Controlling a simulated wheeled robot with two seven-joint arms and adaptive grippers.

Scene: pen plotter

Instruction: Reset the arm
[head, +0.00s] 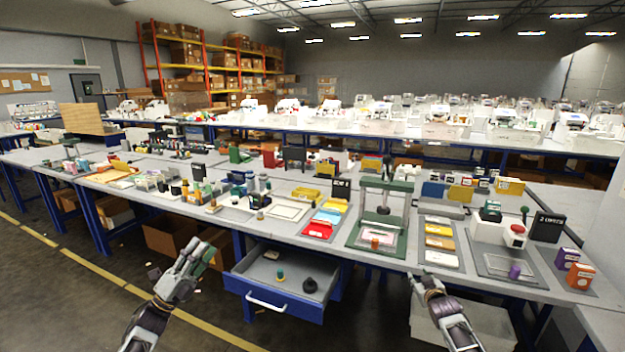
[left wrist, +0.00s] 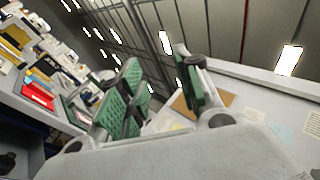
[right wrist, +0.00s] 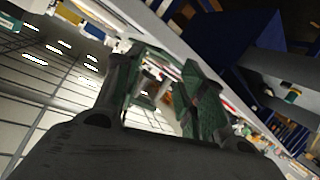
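My left gripper (head: 203,253) is raised over the floor, left of the open drawer and in front of the bench. In the left wrist view its green-padded fingers (left wrist: 158,88) stand apart with nothing between them. My right gripper (head: 424,284) is in front of the bench edge, right of the drawer. In the right wrist view its green-padded fingers (right wrist: 170,92) are also apart, with only background between them. Neither gripper touches anything that I can see. The pen plotter cannot be picked out with certainty among the bench devices.
A blue drawer (head: 268,302) stands open between my arms, holding a black round part (head: 310,285) and a small green-topped piece (head: 280,274). The floor at left is mostly clear.

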